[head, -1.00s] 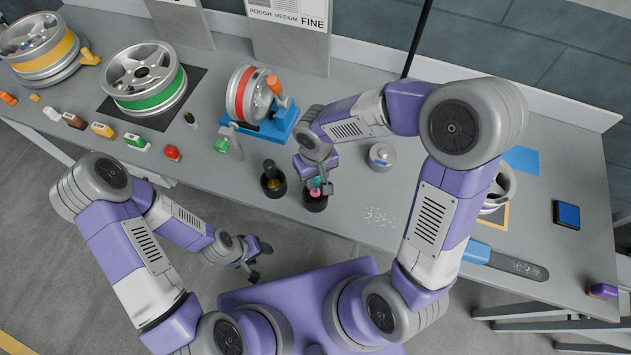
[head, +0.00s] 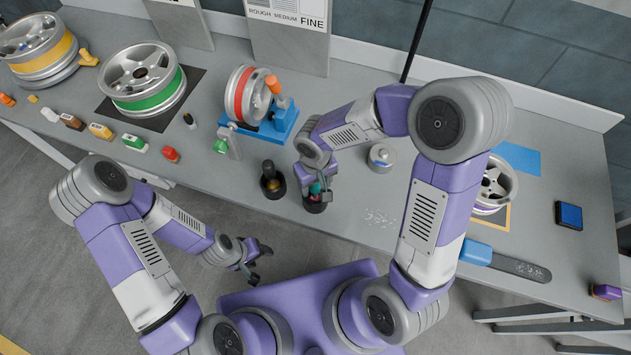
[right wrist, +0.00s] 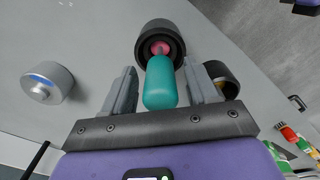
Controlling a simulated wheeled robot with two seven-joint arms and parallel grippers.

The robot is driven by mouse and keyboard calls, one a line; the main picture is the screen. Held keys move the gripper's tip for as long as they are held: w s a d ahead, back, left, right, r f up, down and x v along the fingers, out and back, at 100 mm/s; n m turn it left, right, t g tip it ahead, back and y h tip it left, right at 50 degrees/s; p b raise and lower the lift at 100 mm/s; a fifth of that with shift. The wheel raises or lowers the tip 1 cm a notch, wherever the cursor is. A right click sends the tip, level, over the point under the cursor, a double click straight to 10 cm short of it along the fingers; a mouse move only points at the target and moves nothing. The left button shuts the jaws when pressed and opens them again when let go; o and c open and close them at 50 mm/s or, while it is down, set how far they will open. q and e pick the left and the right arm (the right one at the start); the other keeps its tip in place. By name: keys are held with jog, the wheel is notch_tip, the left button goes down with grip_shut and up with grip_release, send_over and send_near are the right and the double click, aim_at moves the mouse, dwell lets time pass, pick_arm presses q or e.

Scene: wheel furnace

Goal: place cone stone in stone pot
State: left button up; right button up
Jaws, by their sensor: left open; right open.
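A teal-handled piece with a pink end (right wrist: 160,80) has its pink end inside the mouth of a black round pot (right wrist: 150,27) in the right wrist view; this looks like the cone stone. In the head view that pot (head: 314,208) stands near the bench's front edge, partly hidden by my right gripper (head: 318,190). My right gripper (right wrist: 160,90) is open, with one finger on each side of the teal handle and visible gaps. My left gripper (head: 256,262) is open and empty, low in front of the bench.
A second black pot (head: 270,190) with a dark and gold piece in it stands just left. A silver round container (head: 381,158) is to the right. A blue stand with a red-banded wheel (head: 245,97) is behind. Bench space right of the pot is mostly clear.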

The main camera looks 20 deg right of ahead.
jog(key=shift+r+p, duration=0.25)
jog(key=shift+p, duration=0.05)
notch_tip(320, 180, up, 12)
jog(key=shift+f+p, duration=0.1)
jog(key=shift+p, duration=1.1)
